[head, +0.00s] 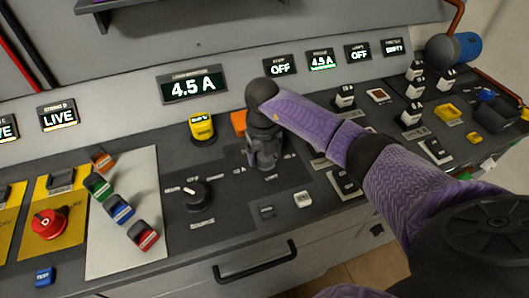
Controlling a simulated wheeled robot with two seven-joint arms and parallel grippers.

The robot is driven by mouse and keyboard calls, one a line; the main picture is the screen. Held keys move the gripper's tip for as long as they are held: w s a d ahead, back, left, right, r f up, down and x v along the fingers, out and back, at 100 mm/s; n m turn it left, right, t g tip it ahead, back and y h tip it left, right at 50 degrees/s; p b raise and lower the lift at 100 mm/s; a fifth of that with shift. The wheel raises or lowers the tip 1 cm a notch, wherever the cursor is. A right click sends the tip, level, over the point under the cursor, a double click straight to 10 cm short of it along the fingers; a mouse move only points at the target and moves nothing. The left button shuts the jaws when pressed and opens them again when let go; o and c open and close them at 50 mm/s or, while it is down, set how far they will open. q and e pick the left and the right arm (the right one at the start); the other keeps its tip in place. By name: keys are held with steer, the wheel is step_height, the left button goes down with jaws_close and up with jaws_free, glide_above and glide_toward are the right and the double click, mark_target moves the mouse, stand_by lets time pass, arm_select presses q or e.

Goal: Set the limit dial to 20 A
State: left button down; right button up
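My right gripper (266,164) points down at the console's sloping panel, right of the black selector knob. Its fingers are small and dark against the dark panel, so I cannot tell whether they are shut on anything. The limit dial is not clearly seen; the spot under the gripper is hidden by it. The large display (193,88) above the panel reads 4.5 A. My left gripper is not in view.
A black selector knob (195,195) sits left of the gripper, with a yellow block (202,127) behind it. An orange block (239,122) is close behind the gripper. Coloured plugs stand on a pale plate (125,245). A red knob (48,223) is at far left.

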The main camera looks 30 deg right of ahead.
steer(key=c, duration=1)
steer(key=shift+o, duration=0.2)
steer(key=shift+n, duration=0.3)
steer(key=n, duration=0.6)
steer(key=shift+n+b, duration=0.3)
steer(key=n, duration=0.3)
steer(key=shift+a, duration=0.1)
steer(key=shift+n+b, duration=0.3)
steer(key=shift+n, duration=0.4)
